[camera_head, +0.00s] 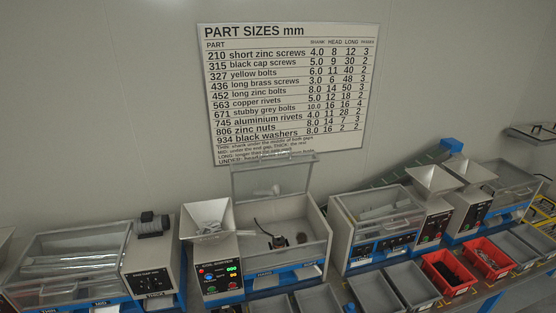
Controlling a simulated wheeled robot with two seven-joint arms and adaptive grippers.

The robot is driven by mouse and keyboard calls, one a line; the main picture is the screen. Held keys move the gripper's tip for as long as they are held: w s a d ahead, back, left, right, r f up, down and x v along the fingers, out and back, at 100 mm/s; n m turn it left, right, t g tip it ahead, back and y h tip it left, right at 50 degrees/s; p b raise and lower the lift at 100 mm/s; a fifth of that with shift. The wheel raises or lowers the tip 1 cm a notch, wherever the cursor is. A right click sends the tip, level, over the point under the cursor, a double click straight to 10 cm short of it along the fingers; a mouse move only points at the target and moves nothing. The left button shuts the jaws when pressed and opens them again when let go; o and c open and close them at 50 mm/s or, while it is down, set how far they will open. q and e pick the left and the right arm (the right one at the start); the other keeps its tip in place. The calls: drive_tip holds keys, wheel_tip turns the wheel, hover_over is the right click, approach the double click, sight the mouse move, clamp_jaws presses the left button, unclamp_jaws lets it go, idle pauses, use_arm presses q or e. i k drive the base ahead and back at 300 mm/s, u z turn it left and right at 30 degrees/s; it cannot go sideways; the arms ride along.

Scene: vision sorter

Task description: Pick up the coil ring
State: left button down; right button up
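A small dark brown object (279,241), possibly the coil ring, lies inside the open box of the middle sorter machine (314,217). It is too small to make out its shape for sure. A thin black curved piece (262,228) is beside it on the left, and a small dark piece (301,238) is to its right. The machine's clear lid (270,181) stands raised at the back. Neither of my grippers is in view.
A hopper (206,217) with grey parts and a control panel (219,276) stand left of the open box. Similar machines stand on both sides (68,262) (380,218). Red bins (448,272) and grey bins (411,287) line the front right. A part-size chart (284,90) hangs behind.

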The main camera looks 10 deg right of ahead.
sight(278, 241)
drive_tip(key=k, duration=1.3)
drive_tip(key=u, duration=0.5)
drive_tip(key=i, duration=1.5)
drive_tip(key=z, duration=0.8)
